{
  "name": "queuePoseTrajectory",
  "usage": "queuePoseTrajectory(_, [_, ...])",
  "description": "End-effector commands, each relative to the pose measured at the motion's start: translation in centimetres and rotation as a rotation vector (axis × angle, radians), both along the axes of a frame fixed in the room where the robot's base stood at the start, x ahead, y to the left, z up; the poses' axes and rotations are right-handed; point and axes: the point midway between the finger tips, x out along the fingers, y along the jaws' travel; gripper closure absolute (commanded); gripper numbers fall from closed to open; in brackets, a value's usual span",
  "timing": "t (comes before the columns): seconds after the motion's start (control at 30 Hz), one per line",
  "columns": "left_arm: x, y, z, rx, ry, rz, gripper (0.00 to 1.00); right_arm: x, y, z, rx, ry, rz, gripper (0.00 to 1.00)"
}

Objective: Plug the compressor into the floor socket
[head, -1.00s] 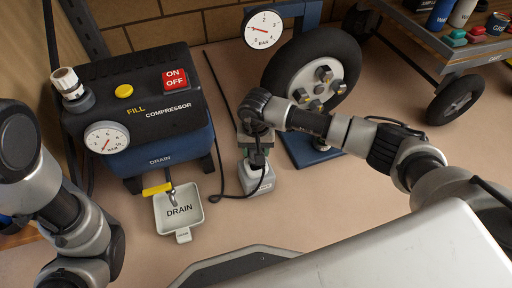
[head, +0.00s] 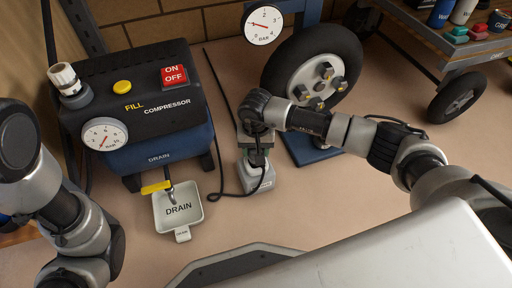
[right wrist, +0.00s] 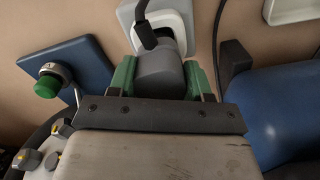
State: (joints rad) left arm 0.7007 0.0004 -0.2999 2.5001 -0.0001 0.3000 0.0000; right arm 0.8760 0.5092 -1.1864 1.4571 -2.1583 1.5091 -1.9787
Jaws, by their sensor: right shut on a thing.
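The blue and black compressor (head: 150,110) stands at the left in the head view. The pale grey floor socket (head: 258,183) sits on the floor right of it. My right gripper (head: 257,150) is just above the socket, shut on the plug. In the right wrist view the grey plug (right wrist: 160,72) is between the green fingertips (right wrist: 160,78), and its black cord (right wrist: 146,28) bends over the socket's white face (right wrist: 172,18). The plug's front end is against or very near the socket; whether it is seated I cannot tell. My left arm shows, but its gripper is out of view.
A white drain tray (head: 163,221) lies before the compressor. The black cord (head: 219,150) runs along the floor between compressor and socket. A wheel on a blue stand (head: 307,150) is close right of the socket. A cart (head: 440,40) stands at back right.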

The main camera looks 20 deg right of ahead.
Motion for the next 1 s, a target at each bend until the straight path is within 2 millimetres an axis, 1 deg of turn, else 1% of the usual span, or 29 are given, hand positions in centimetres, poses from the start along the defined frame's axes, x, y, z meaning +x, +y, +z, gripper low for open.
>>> queuePoseTrajectory(0.77, [0.0, 0.0, -1.3, 0.0, 0.001, 0.0, 0.57, 0.1, 0.0, -1.6, 0.0, -0.001, 0.0, 0.74])
queuePoseTrajectory(0.9, [0.0, 0.0, -1.2, 0.0, 0.001, 0.0, 0.57, 0.1, 0.0, -1.4, 0.001, -0.001, 0.0, 0.74])
queuePoseTrajectory(0.93, [0.0, 0.0, -1.2, 0.0, 0.001, 0.0, 0.57, 0.0, 0.0, -1.4, 0.001, -0.001, 0.0, 0.48])
queuePoseTrajectory(1.0, [0.0, 0.0, -1.2, 0.0, 0.001, 0.0, 0.57, 0.0, 0.0, -1.4, 0.001, -0.001, 0.0, 0.37])
